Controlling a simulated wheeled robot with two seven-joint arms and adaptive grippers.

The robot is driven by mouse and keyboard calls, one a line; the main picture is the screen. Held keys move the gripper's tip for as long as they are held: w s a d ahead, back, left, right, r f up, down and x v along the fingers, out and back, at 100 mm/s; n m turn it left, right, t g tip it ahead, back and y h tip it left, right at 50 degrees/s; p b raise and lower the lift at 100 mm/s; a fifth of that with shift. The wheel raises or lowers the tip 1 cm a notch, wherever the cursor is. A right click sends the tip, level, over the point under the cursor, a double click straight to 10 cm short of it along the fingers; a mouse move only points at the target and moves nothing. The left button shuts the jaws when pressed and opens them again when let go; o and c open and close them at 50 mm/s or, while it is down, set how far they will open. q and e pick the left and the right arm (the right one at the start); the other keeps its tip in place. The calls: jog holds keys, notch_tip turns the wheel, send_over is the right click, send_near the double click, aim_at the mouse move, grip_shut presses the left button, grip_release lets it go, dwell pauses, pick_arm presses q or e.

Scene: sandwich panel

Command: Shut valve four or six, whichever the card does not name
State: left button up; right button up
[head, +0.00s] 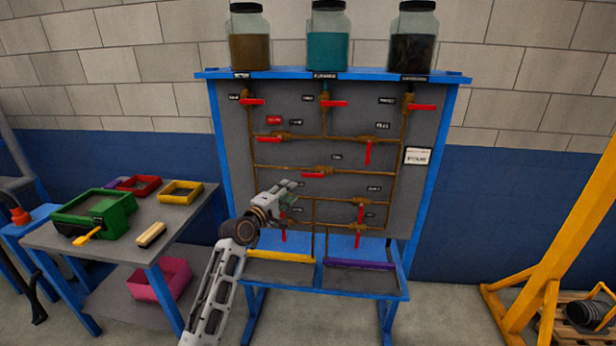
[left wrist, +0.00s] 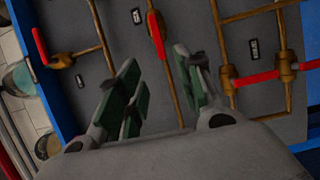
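A grey panel (head: 300,112) in a blue frame carries brass pipes and several red-handled valves. Handles lie level at the top left (head: 252,101), top middle (head: 334,103), top right (head: 422,107), second row left (head: 268,138) and middle (head: 313,175). Handles hang down at the second row right (head: 368,153) and lower right (head: 358,240). Valve labels are too small to read. A white card (head: 418,156) is at the panel's right; its print is blurred. My left gripper (head: 290,187) is open and empty before the lower-left panel; its fingers (left wrist: 155,85) stand apart, partly hiding pipes. My right gripper is out of view.
Jars (head: 328,50) stand on the top shelf. Yellow (head: 281,255) and purple (head: 360,265) strips edge trays on the lower shelf. A side table (head: 128,243) with bins stands left. A yellow frame (head: 555,250) stands right, with clear floor between.

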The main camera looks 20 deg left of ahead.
aim_at(307, 176)
pick_arm(q)
jog(key=shift+w, duration=0.2)
dwell(0.3)
jog(key=shift+w+d+p, duration=0.2)
jog(key=shift+w+d, duration=0.15)
jog(key=shift+w, duration=1.85)
jog(key=shift+w+d+p, duration=0.15)
jog(key=shift+w+d, duration=0.25)
jog(key=shift+w, duration=1.85)
jog(key=shift+w+d+p, duration=0.2)
jog(key=shift+w+d, duration=0.15)
jog(key=shift+w, duration=1.85)
grip_shut()
